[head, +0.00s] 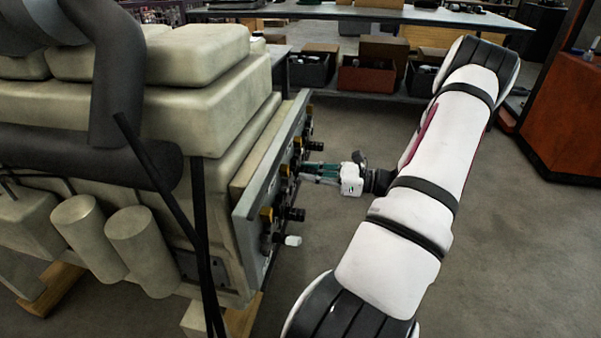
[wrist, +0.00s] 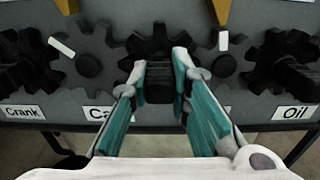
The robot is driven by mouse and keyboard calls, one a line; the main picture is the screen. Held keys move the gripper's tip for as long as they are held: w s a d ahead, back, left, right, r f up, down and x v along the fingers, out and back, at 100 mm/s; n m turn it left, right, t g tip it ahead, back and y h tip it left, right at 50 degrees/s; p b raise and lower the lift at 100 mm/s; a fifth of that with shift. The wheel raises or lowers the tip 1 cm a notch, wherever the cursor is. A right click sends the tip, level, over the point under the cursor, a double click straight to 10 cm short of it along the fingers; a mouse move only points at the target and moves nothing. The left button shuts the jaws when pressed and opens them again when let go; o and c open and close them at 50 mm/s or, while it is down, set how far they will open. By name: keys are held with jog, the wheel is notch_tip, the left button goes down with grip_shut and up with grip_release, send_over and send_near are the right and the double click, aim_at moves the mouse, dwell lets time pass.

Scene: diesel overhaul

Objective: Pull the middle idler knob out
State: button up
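A grey panel (head: 246,222) on the side of the engine carries dark gear wheels with black knobs. In the wrist view, the middle gear (wrist: 160,43) sits at the centre, and its black idler knob (wrist: 159,88) stands out toward me. My gripper (wrist: 161,72) has its two teal-padded fingers on either side of this knob, with no clear gap at the tips; it looks shut on the knob. In the head view, my gripper (head: 312,173) reaches left to the panel. The knob's contact with the fingers is partly hidden there.
Smaller idler gears (wrist: 88,65) flank the middle one, with the Crank gear (wrist: 22,68) at left and the Oil gear (wrist: 285,62) at right. White tabs and yellow pieces sit close around them. The floor right of the panel is open; a bench (head: 380,14) stands behind.

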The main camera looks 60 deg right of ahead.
jog(key=shift+s+d, duration=0.1)
jog(key=shift+s, duration=0.1)
grip_shut()
jog(key=shift+v, duration=0.9)
jog(key=o, duration=1.5)
grip_release()
jog(key=p+v, duration=0.1)
jog(key=v, duration=0.6)
jog(key=shift+p, duration=0.35)
jog(key=shift+s+d, duration=0.1)
